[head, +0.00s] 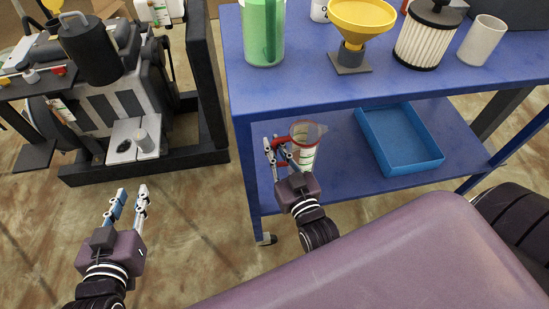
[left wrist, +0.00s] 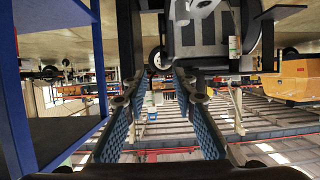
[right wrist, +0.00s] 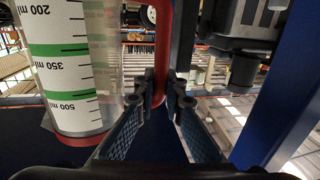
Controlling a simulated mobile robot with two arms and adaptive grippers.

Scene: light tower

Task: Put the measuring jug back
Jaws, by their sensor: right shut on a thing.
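The measuring jug (head: 307,146) is clear with a red handle, and shows at the lower shelf of the blue cart in the head view. In the right wrist view the jug (right wrist: 75,70) shows green bands and ml marks. My right gripper (head: 275,146) is shut on its red handle (right wrist: 162,50). I cannot tell whether the jug touches the shelf. My left gripper (head: 129,192) is open and empty over the floor, left of the cart. Its two fingers stand apart in the left wrist view (left wrist: 155,85).
The blue cart's top (head: 300,75) bears a green jug (head: 263,30), a yellow funnel (head: 362,18), a filter (head: 427,38) and a grey cup (head: 482,40). A blue tray (head: 398,168) lies on the lower shelf (head: 345,170), right of the measuring jug. An engine (head: 110,90) stands left.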

